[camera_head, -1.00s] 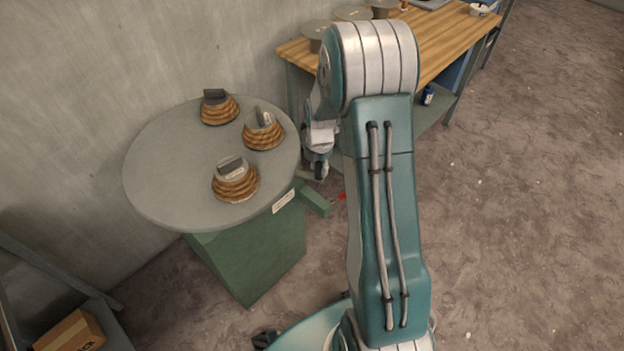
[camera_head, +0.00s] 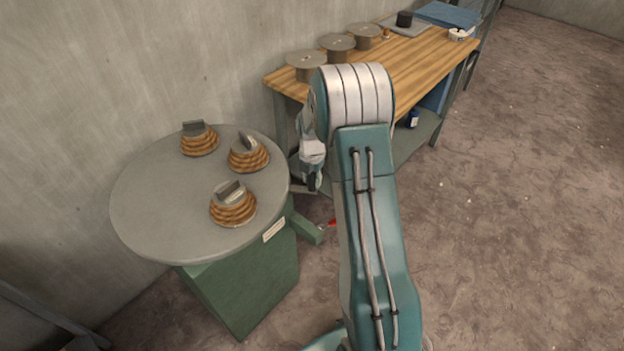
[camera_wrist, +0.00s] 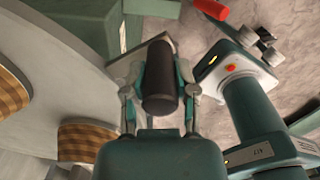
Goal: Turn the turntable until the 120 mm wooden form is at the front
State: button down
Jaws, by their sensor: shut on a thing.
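The grey round turntable (camera_head: 150,205) sits on a green pedestal (camera_head: 250,290). It carries three brown banded forms with grey blocks on top, all in its right half: the rear form (camera_head: 199,141), the right form (camera_head: 250,156) and the nearest form (camera_head: 233,208). I cannot tell which is the 120 mm one. My gripper (camera_wrist: 162,95) is shut on a dark cylindrical handle (camera_wrist: 161,75) beside the turntable's right edge. In the head view the gripper (camera_head: 311,180) is small and partly hidden by my arm. The wrist view shows two of the forms cut off at left.
A red-tipped lever (camera_head: 328,224) sticks out from the pedestal's right side. A wooden workbench (camera_head: 420,60) with several grey spools stands behind my arm. Walls are close behind the turntable. The floor (camera_head: 520,200) at right is open.

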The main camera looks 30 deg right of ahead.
jog(key=shift+c, duration=2)
grip_release()
jog(key=shift+a, duration=0.1)
notch_tip(320, 180, up, 12)
jog(key=shift+f, duration=0.1)
